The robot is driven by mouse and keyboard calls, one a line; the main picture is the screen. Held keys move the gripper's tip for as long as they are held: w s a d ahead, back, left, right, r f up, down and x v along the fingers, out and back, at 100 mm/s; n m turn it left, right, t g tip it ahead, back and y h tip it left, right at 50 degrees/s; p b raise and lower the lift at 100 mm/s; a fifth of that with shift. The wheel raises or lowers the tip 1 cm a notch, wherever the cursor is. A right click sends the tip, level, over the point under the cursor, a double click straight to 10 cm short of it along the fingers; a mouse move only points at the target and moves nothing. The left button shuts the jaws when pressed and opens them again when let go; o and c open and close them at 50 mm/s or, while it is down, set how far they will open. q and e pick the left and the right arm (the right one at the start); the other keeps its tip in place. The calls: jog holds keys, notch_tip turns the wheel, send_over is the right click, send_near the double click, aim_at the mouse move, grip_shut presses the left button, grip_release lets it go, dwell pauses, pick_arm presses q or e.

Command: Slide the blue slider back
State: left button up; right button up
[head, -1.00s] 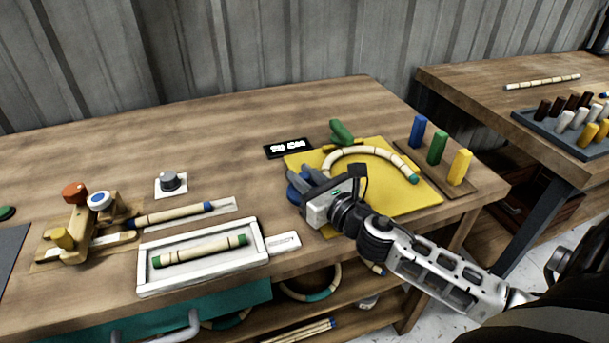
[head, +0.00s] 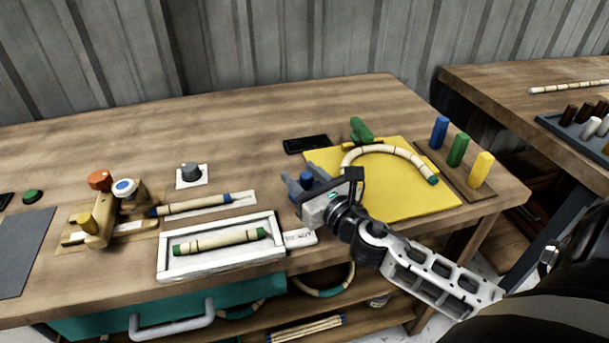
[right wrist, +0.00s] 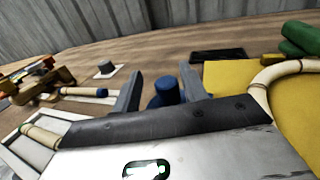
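A short blue cylinder (head: 306,180), which looks like the blue slider, stands at the left edge of the yellow mat (head: 400,205). My right gripper (head: 300,183) is at it, with its grey fingers pointing away from me. In the right wrist view the blue cylinder (right wrist: 166,92) stands between the two fingers, with a small gap at least on the left, so the gripper looks open around it. The cylinder's lower part is hidden behind the gripper body. My left gripper is not in view.
A curved rattan piece (head: 385,150) and a green block (head: 361,130) lie at the mat. Blue, green and yellow pegs (head: 457,150) stand to the right. A white tray (head: 165,268) holding a rattan stick and a wooden jig (head: 100,230) are to the left. The back is clear.

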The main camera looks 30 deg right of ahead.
jog(key=shift+s+d, duration=0.1)
jog(key=shift+s, duration=0.05)
jog(key=shift+s+f, duration=0.15)
jog(key=shift+s, duration=0.2)
pick_arm(q)
jog(key=b, duration=0.3)
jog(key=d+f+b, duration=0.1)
jog(key=b, duration=0.1)
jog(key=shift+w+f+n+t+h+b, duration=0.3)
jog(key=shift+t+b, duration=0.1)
pick_arm(e)
jog(key=s, duration=1.5)
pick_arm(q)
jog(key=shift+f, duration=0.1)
